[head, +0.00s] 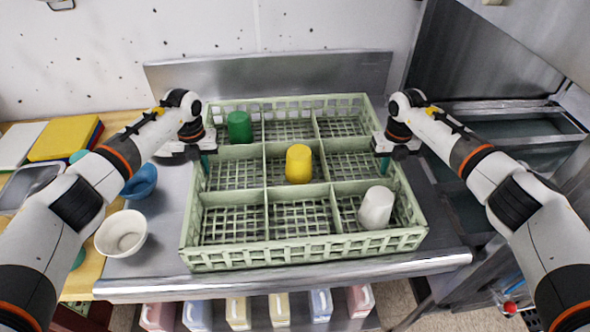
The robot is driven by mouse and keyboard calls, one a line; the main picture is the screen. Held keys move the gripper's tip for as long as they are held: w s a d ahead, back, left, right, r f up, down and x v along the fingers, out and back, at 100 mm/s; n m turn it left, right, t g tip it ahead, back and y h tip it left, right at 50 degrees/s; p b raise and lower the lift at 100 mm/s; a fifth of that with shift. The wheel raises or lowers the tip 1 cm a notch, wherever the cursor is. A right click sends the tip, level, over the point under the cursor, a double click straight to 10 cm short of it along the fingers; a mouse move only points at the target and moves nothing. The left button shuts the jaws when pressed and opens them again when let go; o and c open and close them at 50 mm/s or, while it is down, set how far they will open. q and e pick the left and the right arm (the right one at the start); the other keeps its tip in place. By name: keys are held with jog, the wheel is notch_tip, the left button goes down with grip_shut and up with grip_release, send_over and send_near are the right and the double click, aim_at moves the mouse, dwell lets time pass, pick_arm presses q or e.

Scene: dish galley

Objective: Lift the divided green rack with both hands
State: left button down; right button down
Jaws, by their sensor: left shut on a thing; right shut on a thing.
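The divided green rack (305,246) is pale green with a lattice floor and walls, split into a grid of compartments. A green cup (239,127) stands in its back left compartment, a yellow cup (299,164) in the centre one, and a white cup (376,208) in the front right one. My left gripper (206,162) is shut on the rack's left wall. My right gripper (384,160) is shut on the rack's right wall. The fingertips are partly hidden by the grippers' own bodies. I cannot tell whether the rack touches the counter.
The steel counter (300,284) has a raised backsplash (270,75). A white bowl (121,233) and a blue bowl (140,182) stand left of the rack. Trays and a yellow board (65,138) lie farther left. A steel sink (510,125) is at right. Several coloured containers (238,312) sit below.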

pick_arm(q)
jog(key=shift+w+r, duration=0.15)
jog(key=shift+r, duration=0.05)
pick_arm(e)
jog(key=shift+w+r, duration=0.15)
jog(key=shift+r, duration=0.05)
